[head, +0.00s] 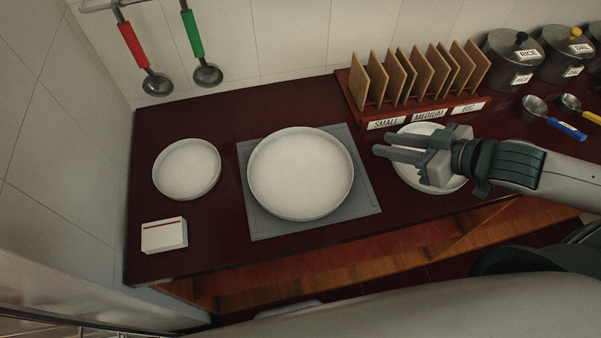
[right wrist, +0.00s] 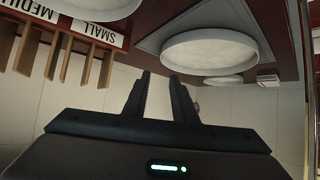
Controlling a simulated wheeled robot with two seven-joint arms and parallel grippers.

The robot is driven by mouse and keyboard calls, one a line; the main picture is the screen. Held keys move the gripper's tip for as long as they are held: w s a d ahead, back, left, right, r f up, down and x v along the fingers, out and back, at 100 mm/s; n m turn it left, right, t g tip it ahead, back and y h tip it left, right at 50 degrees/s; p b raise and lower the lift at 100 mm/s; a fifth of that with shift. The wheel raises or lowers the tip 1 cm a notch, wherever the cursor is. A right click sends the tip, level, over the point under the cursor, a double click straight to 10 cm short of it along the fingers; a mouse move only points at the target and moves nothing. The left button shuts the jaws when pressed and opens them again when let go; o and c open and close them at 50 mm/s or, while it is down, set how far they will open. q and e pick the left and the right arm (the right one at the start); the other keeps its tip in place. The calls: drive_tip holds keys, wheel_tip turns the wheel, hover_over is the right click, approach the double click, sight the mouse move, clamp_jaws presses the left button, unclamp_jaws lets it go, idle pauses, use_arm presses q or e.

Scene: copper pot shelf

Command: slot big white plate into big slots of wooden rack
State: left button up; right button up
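The big white plate (head: 300,172) lies flat on a grey square mat (head: 253,222) in the middle of the counter; it also shows in the right wrist view (right wrist: 210,50). The wooden rack (head: 358,112) stands at the back right, with upright dividers and labels SMALL, MEDIUM and BIG. The BIG section (head: 467,107) is at its right end; its slots look empty. My right gripper (head: 383,143) is open and empty, above another white plate and right of the big plate, fingers pointing left. It also shows in the right wrist view (right wrist: 163,80). My left gripper is out of view.
A smaller white plate (head: 187,169) and a white box (head: 164,235) lie at the left. Another white plate (head: 446,187) is partly hidden under my right gripper. Labelled pots (head: 512,58) and measuring cups (head: 535,106) stand at the right. Ladles (head: 157,84) hang at back left.

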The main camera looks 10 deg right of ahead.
drive_tip(key=w+f+b, duration=0.1)
drive_tip(key=b, duration=0.1)
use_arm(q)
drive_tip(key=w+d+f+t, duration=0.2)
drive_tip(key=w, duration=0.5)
use_arm(e)
approach(335, 140)
drive_tip(key=w, duration=0.1)
drive_tip(key=w+a+f, duration=0.1)
drive_tip(key=w, duration=0.1)
drive_tip(key=shift+w+a+f, duration=0.1)
drive_tip(key=shift+a+f, duration=0.05)
drive_tip(key=shift+w+a+f+p, duration=0.25)
drive_tip(key=shift+f+p, duration=0.05)
drive_tip(key=shift+p, duration=0.2)
drive_tip(key=p+x, duration=0.1)
drive_tip(key=x, duration=0.2)
drive_tip(key=shift+s+f, duration=0.15)
drive_tip(key=shift+w+a+f, duration=0.35)
drive_tip(key=shift+w+f, duration=0.05)
drive_tip(key=shift+f, duration=0.05)
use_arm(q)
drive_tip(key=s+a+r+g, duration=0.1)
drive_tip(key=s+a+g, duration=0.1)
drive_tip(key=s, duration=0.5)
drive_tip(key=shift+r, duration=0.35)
use_arm(e)
drive_tip(key=shift+c, duration=0.6)
